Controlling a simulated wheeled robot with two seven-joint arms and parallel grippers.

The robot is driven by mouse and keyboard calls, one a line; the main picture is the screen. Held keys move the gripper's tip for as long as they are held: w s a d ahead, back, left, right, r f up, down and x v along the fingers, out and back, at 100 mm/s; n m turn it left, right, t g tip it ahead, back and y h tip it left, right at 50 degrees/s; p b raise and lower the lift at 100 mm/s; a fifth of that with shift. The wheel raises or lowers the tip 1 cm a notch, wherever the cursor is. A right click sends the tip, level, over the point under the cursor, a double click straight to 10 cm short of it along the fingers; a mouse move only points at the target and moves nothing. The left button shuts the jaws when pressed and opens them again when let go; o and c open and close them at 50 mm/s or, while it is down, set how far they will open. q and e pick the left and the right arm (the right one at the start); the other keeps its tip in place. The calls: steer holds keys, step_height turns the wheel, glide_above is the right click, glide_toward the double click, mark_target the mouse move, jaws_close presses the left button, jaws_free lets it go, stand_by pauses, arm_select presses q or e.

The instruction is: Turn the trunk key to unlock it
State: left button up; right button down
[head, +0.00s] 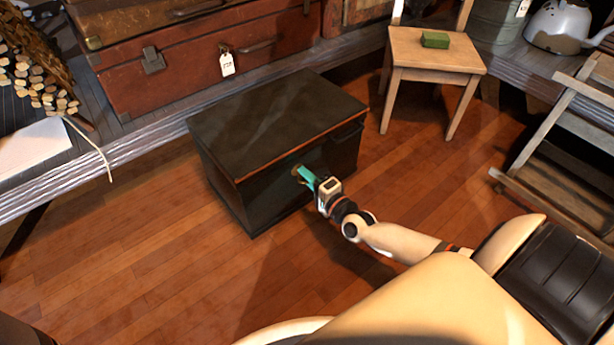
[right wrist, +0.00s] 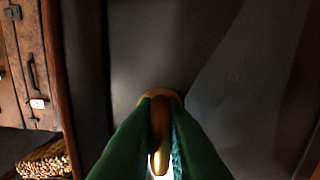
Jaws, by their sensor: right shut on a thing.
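A dark trunk (head: 275,120) stands on the wooden floor with its lid down. A small brass lock plate shows on its front, just below the lid edge, beside my right gripper (head: 303,175). In the right wrist view my right gripper's green fingers (right wrist: 160,140) are shut on the brass key (right wrist: 160,125). The key is at a round brass plate on the dark trunk front (right wrist: 200,60). How far the key is turned cannot be told. My left gripper is not in view.
A shelf behind the trunk holds brown suitcases (head: 210,60) with a white tag (head: 227,64). A small wooden chair (head: 435,55) with a green block (head: 435,40) stands to the right. A wooden frame (head: 560,130) is at far right. The floor in front is clear.

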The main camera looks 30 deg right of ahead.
steer(key=shift+f+m, duration=0.1)
steer(key=shift+m, duration=0.3)
steer(key=c, duration=1.5)
jaws_free()
steer(key=s+d+p, duration=0.1)
steer(key=s+p, duration=0.5)
steer(key=s, duration=0.6)
